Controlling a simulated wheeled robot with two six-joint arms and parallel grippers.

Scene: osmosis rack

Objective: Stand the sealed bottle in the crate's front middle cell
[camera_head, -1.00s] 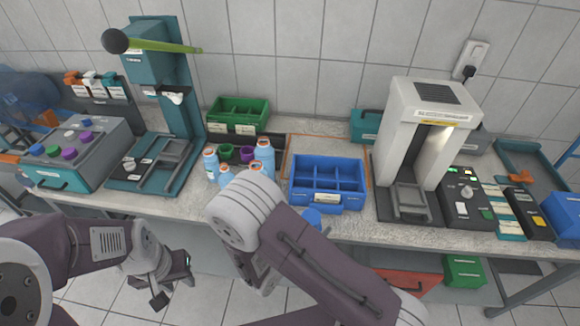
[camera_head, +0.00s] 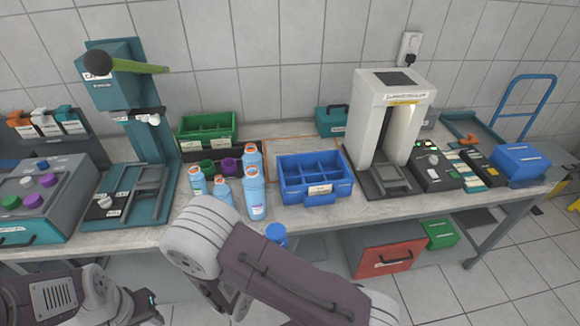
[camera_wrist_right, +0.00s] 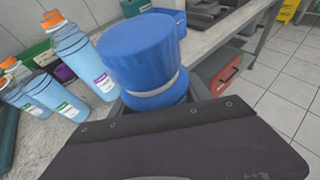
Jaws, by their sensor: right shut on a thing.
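The sealed bottle has a wide blue cap with a pale band under it (camera_wrist_right: 145,55); its lower body is hidden. My right gripper (camera_wrist_right: 160,104) is shut on it below the cap. In the head view the blue cap (camera_head: 277,234) shows past my right arm, in front of the bench edge, and the jaws are hidden. The blue crate (camera_head: 320,197) stands on the bench beyond the bottle, with a white label on its front; its visible cells look empty. The crate also shows partly behind the cap in the wrist view (camera_wrist_right: 168,14). My left gripper (camera_head: 150,306) is low at left, its jaws unclear.
Several orange-capped bottles (camera_head: 255,197) stand just left of the crate. A green bin (camera_head: 208,130) is behind them. A white arch-shaped machine (camera_head: 392,110) stands right of the crate. A teal press (camera_head: 125,90) stands at left. The bench edge runs in front of the crate.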

